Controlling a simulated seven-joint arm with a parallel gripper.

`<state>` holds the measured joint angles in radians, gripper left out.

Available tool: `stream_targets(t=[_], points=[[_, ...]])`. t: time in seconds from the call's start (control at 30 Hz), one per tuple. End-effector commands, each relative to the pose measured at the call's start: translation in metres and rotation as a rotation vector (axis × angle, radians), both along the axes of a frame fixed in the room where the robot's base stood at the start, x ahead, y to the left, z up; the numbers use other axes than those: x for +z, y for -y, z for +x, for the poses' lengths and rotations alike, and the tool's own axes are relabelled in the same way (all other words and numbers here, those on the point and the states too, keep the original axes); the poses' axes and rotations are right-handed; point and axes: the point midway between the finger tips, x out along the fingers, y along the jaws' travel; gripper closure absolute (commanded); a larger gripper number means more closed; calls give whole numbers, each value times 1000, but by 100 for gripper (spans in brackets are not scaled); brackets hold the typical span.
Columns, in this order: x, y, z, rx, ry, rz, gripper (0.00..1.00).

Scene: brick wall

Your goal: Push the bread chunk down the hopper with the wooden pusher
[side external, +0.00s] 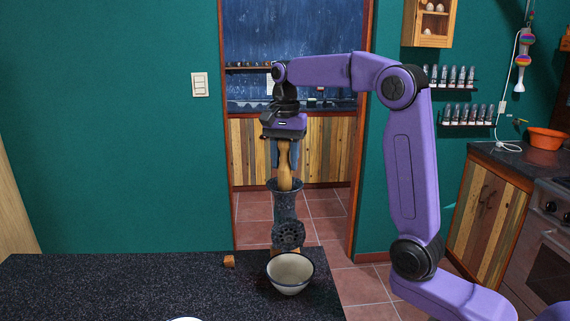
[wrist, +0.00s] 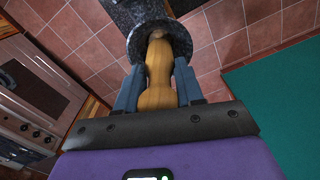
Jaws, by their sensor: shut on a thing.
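My gripper (side external: 284,155) is shut on the wooden pusher (side external: 285,167), which hangs nearly upright below it. The pusher's lower end is at the mouth of the dark speckled grinder's hopper (side external: 285,205) and appears to be inside the rim. In the wrist view the pusher (wrist: 157,66) lies between the two blue-grey fingers and points into the hopper's round rim (wrist: 183,40). A small brown chunk, apparently bread (side external: 229,261), lies on the counter left of the grinder. I cannot tell whether any bread is inside the hopper; the pusher and rim hide it.
A white bowl with a dark rim (side external: 290,273) stands on the dark counter (side external: 160,290) in front of the grinder's outlet plate (side external: 288,235). The counter's left part is mostly clear. Part of another white dish (side external: 184,319) shows at the bottom edge.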

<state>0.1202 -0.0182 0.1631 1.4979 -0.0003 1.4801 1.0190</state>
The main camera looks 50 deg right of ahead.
Motion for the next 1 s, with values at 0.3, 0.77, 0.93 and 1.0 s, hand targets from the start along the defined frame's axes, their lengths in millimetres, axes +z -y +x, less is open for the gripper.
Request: stream_targets(t=[0.3,0.77,0.93,1.0], points=[[17,0,0,0,2,0,100],[33,0,0,0,0,0,100],[33,0,0,0,0,0,100],[33,0,0,0,0,0,100]])
